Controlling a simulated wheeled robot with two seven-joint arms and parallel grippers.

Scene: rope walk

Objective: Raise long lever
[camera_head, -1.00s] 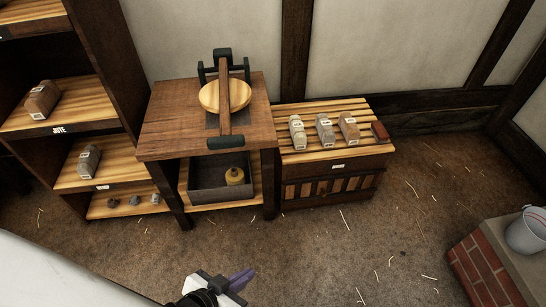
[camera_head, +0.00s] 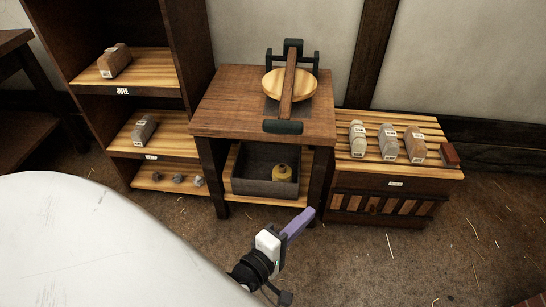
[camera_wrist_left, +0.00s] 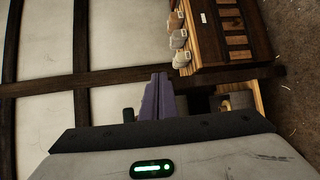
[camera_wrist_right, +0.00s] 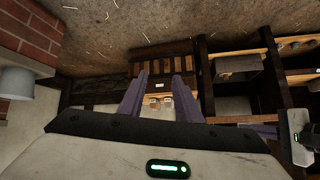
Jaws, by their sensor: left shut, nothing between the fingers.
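The long lever (camera_head: 288,85) is a brown wooden bar hinged in a dark bracket (camera_head: 293,50) at the back of a wooden stand (camera_head: 225,110). It lies down across a round wooden disc (camera_head: 271,83). Its dark handle (camera_head: 283,127) is at the stand's front edge. My left gripper (camera_head: 306,214) has purple fingers shut together and empty, in front of and below the stand, apart from the lever. These fingers also show in the left wrist view (camera_wrist_left: 159,78). My right gripper (camera_wrist_right: 160,80) is open and empty in its wrist view, and outside the head view.
A slatted chest (camera_head: 385,190) with several wrapped blocks stands to the right. A shelf unit (camera_head: 180,60) stands to the left. The floor in front is clear apart from straw bits.

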